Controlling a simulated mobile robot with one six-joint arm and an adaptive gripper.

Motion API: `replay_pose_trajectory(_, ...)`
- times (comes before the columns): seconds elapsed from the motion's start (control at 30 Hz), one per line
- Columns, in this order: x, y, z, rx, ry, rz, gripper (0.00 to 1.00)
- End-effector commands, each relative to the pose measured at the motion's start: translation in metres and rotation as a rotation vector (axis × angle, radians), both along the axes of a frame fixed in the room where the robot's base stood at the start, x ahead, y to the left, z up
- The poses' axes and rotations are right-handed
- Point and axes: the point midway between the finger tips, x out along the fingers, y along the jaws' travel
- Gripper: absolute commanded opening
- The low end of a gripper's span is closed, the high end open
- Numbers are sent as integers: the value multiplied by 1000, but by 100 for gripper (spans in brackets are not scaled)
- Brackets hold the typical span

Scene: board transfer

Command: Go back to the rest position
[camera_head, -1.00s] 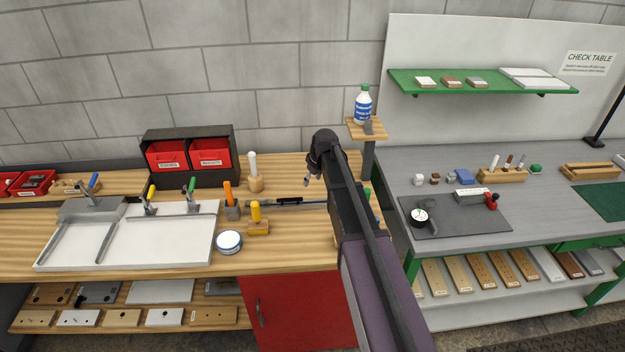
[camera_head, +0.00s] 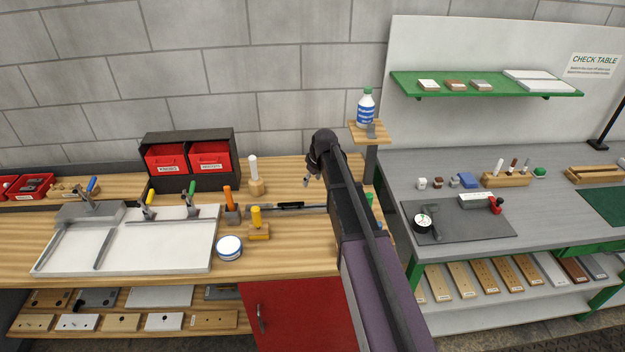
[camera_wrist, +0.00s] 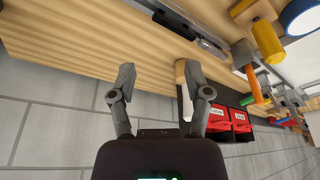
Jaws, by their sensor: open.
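My gripper (camera_wrist: 160,76) is open and empty in the wrist view, its two fingers spread apart. Wooden bench top and grey block wall lie behind it. In the head view my arm is folded up over the right part of the wooden bench (camera_head: 285,262), and the gripper itself is mostly hidden behind the wrist. A white-handled tool in a round wooden holder (camera_head: 256,187) stands left of the arm; in the wrist view its white handle (camera_wrist: 186,104) appears behind the right finger. A dark bar-like tool (camera_head: 290,206) lies on the bench beside the arm.
A bottle (camera_head: 366,107) stands on a small raised shelf (camera_head: 358,133) just behind my arm. Red bins (camera_head: 211,157), a white fixture board (camera_head: 150,255), a round tin (camera_head: 229,248) and upright tools occupy the bench. The grey check table (camera_head: 400,165) is to the right.

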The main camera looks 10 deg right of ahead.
Motion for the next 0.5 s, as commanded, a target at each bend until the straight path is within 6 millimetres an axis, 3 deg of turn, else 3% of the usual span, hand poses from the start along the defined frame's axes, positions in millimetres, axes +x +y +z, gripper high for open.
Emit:
replay_pose_trajectory(0.3,-1,-1,0,0,1,-2,64)
replay_pose_trajectory(0.5,-33,1,-8,-2,31,-45,64)
